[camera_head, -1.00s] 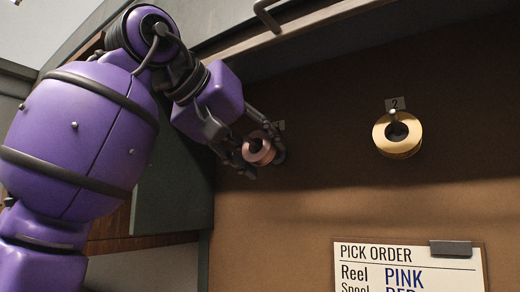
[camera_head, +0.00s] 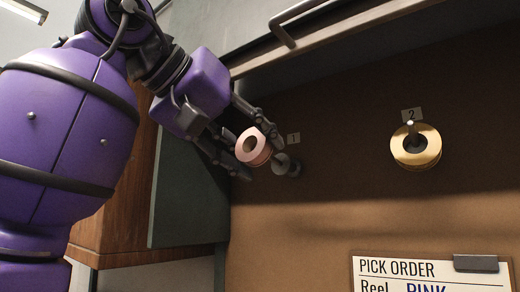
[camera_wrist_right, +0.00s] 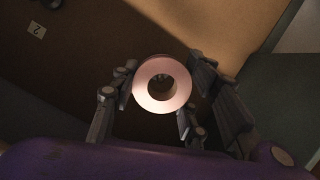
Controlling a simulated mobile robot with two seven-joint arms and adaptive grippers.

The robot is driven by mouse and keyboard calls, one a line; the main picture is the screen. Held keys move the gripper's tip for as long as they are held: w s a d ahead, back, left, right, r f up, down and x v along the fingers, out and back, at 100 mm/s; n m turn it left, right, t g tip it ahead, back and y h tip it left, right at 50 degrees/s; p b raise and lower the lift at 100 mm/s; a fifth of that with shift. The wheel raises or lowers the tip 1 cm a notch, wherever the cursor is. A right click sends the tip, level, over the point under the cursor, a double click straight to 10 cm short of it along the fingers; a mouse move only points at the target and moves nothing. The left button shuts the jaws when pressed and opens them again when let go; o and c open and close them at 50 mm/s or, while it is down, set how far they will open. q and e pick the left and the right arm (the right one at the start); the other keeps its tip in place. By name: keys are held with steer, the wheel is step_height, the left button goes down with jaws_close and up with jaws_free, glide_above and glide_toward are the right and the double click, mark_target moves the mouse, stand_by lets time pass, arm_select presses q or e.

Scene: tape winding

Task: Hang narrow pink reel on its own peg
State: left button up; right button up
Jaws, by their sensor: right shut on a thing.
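The narrow pink reel (camera_head: 262,156) is held off the wall between the fingers of my right gripper (camera_head: 258,161). Its hollow ring face also shows in the right wrist view (camera_wrist_right: 144,92), with fingers on both sides. My right gripper is shut on it. A grey peg (camera_head: 286,165) with a round end stands just right of the reel, below the label "1" (camera_head: 293,138). The reel looks beside this peg and apart from it, though a finger partly covers the gap. My left gripper is not in view.
A yellow reel (camera_head: 429,158) hangs on a peg under label "2" (camera_head: 411,114). A pick order card (camera_head: 390,270) reading "Reel PINK" is at the lower right. A shelf edge with a handle (camera_head: 284,35) runs above. The brown board between the pegs is clear.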

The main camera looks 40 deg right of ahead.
steer(key=shift+f+v, duration=0.15)
steer(key=shift+v, duration=0.7)
steer(key=shift+f+v, duration=0.1)
steer(key=shift+v, duration=0.7)
steer(key=shift+s, duration=0.15)
